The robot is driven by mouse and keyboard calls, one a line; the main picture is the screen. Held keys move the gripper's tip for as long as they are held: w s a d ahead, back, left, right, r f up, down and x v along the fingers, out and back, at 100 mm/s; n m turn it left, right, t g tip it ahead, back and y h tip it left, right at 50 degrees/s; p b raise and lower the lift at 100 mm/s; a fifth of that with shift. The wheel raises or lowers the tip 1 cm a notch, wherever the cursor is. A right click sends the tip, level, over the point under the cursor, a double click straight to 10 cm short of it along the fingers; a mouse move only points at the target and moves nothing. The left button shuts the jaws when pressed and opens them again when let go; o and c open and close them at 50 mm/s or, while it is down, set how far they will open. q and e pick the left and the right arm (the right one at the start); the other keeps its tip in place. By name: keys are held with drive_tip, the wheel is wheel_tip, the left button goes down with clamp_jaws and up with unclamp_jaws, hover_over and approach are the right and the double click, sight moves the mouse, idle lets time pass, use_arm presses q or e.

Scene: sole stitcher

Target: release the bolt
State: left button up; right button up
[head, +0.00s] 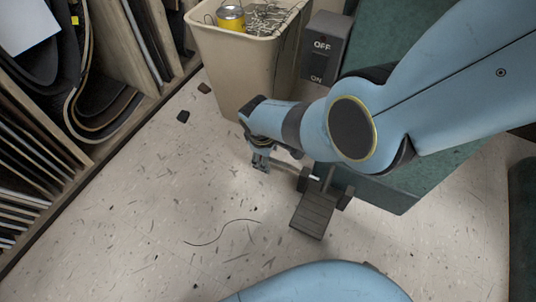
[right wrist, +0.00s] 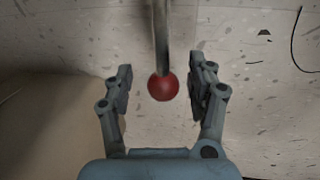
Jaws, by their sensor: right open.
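A red ball knob (right wrist: 163,87) on the end of a grey metal rod (right wrist: 161,35) shows in the right wrist view; I take this to be the bolt's handle. My right gripper (right wrist: 161,72) is open, with one finger on each side of the knob and a gap on both sides. In the head view my right gripper (head: 261,162) hangs low over the floor, beside the green machine (head: 395,190). The knob is not visible there. My left gripper is not in view.
A dark foot pedal (head: 312,215) juts from the machine just right of the gripper. A beige bin (head: 235,60) with scraps and a yellow can (head: 231,18) stands behind it, beside an OFF/ON switch box (head: 322,48). Wooden shelving (head: 90,150) lines the left. The littered floor (head: 190,220) between is mostly open.

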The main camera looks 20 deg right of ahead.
drive_tip(key=shift+s, duration=0.1)
drive_tip(key=shift+v, duration=3.75)
